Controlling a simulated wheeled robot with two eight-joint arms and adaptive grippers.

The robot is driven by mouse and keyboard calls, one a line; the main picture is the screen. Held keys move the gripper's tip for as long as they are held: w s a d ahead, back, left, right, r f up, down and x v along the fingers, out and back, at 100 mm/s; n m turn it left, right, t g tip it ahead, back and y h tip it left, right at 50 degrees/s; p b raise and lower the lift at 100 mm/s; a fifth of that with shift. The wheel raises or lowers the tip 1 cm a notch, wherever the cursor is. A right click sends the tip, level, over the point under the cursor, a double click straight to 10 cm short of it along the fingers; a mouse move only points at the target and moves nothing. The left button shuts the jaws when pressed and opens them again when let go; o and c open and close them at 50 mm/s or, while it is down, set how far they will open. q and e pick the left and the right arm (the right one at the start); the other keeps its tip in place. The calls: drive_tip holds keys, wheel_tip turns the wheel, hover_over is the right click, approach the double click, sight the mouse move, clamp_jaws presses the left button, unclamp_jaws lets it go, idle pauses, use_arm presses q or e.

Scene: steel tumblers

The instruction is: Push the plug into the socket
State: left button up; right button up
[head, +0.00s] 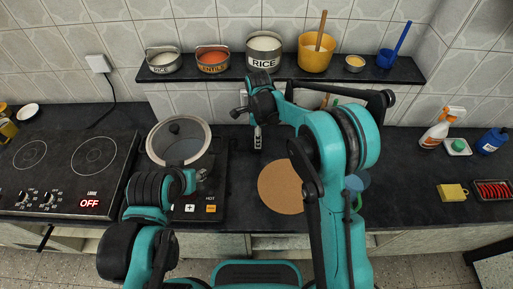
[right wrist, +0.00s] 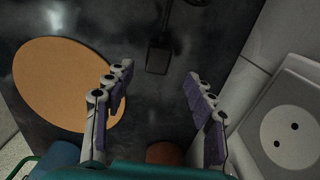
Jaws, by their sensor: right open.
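The black plug (right wrist: 158,58) lies on the dark counter in the right wrist view, its cord running up from it. A pale socket (right wrist: 292,135) with two dark holes is on the wall at the right of that view. My right gripper (right wrist: 156,82) is open, with the plug just beyond the gap between its fingertips and nothing in its grasp. In the head view my right gripper (head: 258,138) points down near the back of the counter; I cannot make out the plug or this socket there. My left gripper (head: 190,181) is beside the pot; its fingers are not clear.
A lidded pot (head: 180,145) stands on a hot plate (head: 190,208) marked HOT. A cork mat (head: 279,190) lies in front of my right gripper. A shelf (head: 385,74) with canisters hangs above. A cooktop (head: 75,165) marked OFF is at left, a white wall outlet (head: 98,63) above it.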

drive_tip(key=shift+f, duration=0.1)
drive_tip(key=f, duration=0.1)
drive_tip(key=f+b, duration=0.1)
drive_tip(key=f, duration=0.1)
drive_tip(key=f+b, duration=0.1)
drive_tip(key=shift+s+a+f, duration=0.2)
drive_tip(key=shift+a+f, duration=0.05)
drive_tip(key=shift+f, duration=0.35)
drive_tip(key=shift+r, duration=0.1)
drive_tip(key=c, duration=1.2)
